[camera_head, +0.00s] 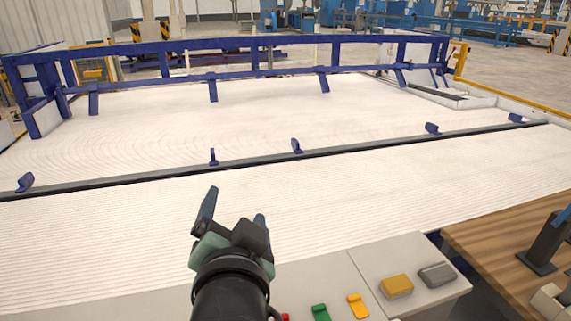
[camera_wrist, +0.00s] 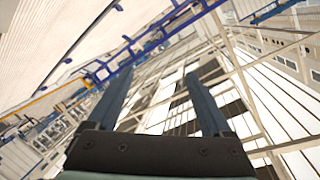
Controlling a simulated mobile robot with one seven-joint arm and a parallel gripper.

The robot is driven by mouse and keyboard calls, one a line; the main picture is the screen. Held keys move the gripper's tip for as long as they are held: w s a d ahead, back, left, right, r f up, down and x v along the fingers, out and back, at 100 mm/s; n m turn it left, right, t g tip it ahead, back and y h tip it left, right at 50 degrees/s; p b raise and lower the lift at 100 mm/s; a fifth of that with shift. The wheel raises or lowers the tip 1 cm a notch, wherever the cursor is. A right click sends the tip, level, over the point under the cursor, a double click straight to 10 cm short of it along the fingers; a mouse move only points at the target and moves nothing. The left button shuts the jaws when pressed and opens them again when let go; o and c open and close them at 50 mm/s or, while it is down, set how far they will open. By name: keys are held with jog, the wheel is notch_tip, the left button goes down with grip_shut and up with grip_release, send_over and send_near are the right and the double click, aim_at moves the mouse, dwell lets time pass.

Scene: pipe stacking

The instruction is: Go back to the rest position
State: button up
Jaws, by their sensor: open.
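My gripper (camera_head: 235,208) is raised in front of the white ribbed bed (camera_head: 330,205) in the head view. Its two fingers are apart with nothing between them. In the wrist view the two fingers of my gripper (camera_wrist: 155,80) stand wide open. That view is tilted and looks past the blue frame toward the hall roof. No pipe shows in the gripper.
A dark rail (camera_head: 350,149) with small blue stops crosses the white bed. A blue fence (camera_head: 290,75) stands behind it. At the front are a grey control panel (camera_head: 375,265) with coloured buttons and a wooden table (camera_head: 500,240) at right.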

jog(key=s+d+r+n+t, duration=0.2)
jog(key=s+r+t, duration=0.2)
jog(key=r, duration=0.5)
jog(key=s+d+r+n+t+h, duration=0.1)
jog(key=s+r+t, duration=0.3)
jog(key=r, duration=0.6)
jog(key=s+d+r+n+t+h, duration=0.1)
jog(key=s+d+r+n+t, duration=0.2)
jog(key=r, duration=0.6)
jog(key=shift+s+d+r+t+b, duration=0.35)
jog(key=shift+s+d+t, duration=0.05)
jog(key=shift+s+d, duration=0.05)
jog(key=shift+f, duration=0.15)
